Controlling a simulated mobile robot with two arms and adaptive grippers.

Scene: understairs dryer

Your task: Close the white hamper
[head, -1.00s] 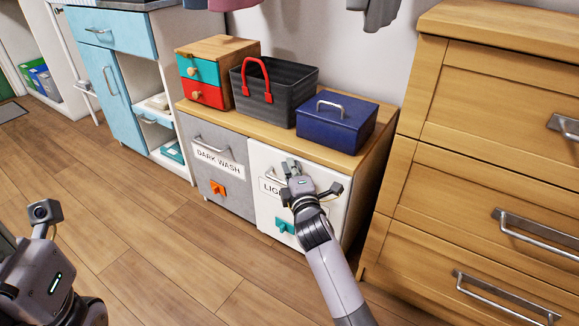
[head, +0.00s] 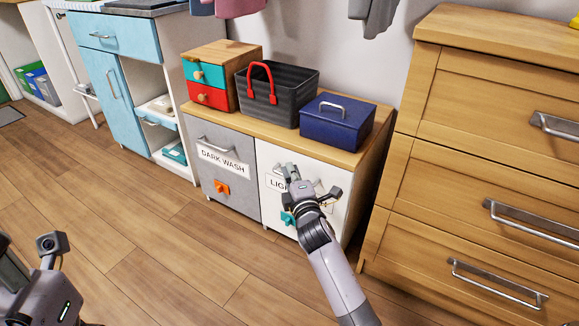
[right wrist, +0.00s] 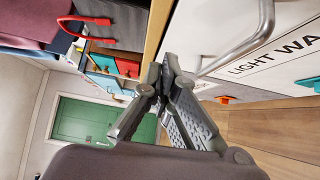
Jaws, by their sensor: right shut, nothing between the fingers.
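The white hamper (head: 270,207) is the right front of a low wooden-topped cabinet, labelled "LIGHT WASH", with a metal handle and a teal tag. Its front looks about level with the grey hamper's front; I cannot tell whether a small gap is left. My right gripper (head: 291,172) is in front of its upper part, hiding much of the label and handle. In the right wrist view the shut, empty fingertips (right wrist: 168,65) are close to the white front, beside the handle (right wrist: 240,45); contact is unclear. Only part of my left wrist shows at lower left, its fingers unseen.
The grey "DARK WASH" hamper (head: 228,165) adjoins on the left. On top stand a small drawer box (head: 221,63), a dark basket (head: 290,100) and a blue box (head: 337,130). A wooden dresser (head: 470,150) is close on the right. The floor in front is clear.

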